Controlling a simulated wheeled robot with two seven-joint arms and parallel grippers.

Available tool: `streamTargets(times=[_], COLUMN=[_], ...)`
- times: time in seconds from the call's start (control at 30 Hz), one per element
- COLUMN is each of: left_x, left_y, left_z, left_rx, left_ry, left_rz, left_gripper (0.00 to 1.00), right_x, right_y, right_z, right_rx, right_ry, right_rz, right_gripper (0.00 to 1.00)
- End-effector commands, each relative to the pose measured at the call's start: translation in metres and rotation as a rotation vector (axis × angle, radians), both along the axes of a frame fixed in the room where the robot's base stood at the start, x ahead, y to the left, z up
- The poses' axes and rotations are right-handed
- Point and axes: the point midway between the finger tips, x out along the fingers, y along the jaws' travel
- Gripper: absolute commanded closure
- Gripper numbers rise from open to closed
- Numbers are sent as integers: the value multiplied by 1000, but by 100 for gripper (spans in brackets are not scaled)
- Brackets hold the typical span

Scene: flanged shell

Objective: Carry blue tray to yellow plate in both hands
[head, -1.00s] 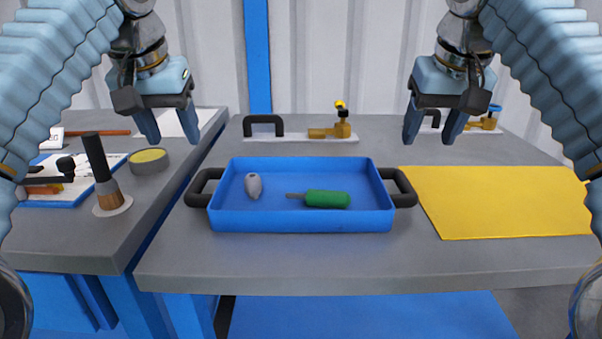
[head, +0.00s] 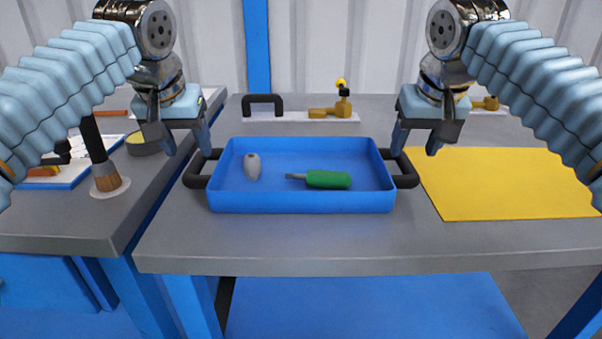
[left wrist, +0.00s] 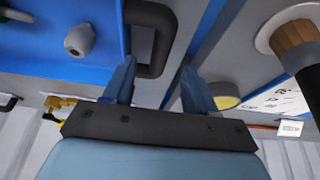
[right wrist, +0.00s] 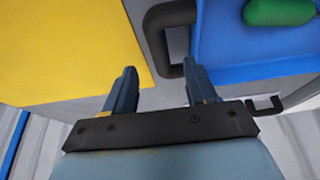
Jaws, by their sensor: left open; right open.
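The blue tray (head: 300,202) sits on the grey table with a black handle at each end. It holds a grey bulb-shaped piece (head: 253,166) and a green-handled tool (head: 328,179). The yellow plate (head: 510,185) lies flat to the tray's right. My left gripper (head: 188,150) is open above the left handle (head: 195,172); in the left wrist view, that handle (left wrist: 160,50) is near one finger. My right gripper (head: 416,150) is open above the right handle (head: 407,172); in the right wrist view, this handle (right wrist: 155,40) lies between the finger lines, beyond the tips. Neither gripper visibly holds anything.
A side table at the left carries a brush (head: 106,178), a round tin (head: 143,144) and a white-and-blue board. A black bracket (head: 263,101) and a brass clamp (head: 328,112) stand behind the tray. The table's front strip is clear.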

Motion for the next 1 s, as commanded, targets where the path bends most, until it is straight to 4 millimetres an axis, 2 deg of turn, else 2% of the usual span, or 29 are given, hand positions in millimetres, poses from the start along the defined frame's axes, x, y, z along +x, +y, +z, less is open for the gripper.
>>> streamTargets(times=[0.1, 0.3, 0.47, 0.73, 1.0], left_x=[8, 17, 20, 21, 21], left_y=[1, 0, 0, 0, 0], left_z=[-20, -42, -49, -50, -50], left_rx=[2, 1, 0, 0, 0], left_ry=[2, 1, 0, 0, 0], left_rz=[1, 0, 1, 1, 0], left_gripper=[44, 44, 44, 44, 83], right_x=[8, 18, 20, 21, 21], right_y=[0, 0, 0, 0, 0], right_z=[-20, -42, -49, -50, -50], right_rx=[-1, 0, 0, 0, 0], right_ry=[2, 1, 0, 0, 0], right_rz=[0, -1, -1, -1, -1], right_gripper=[44, 44, 44, 44, 83])
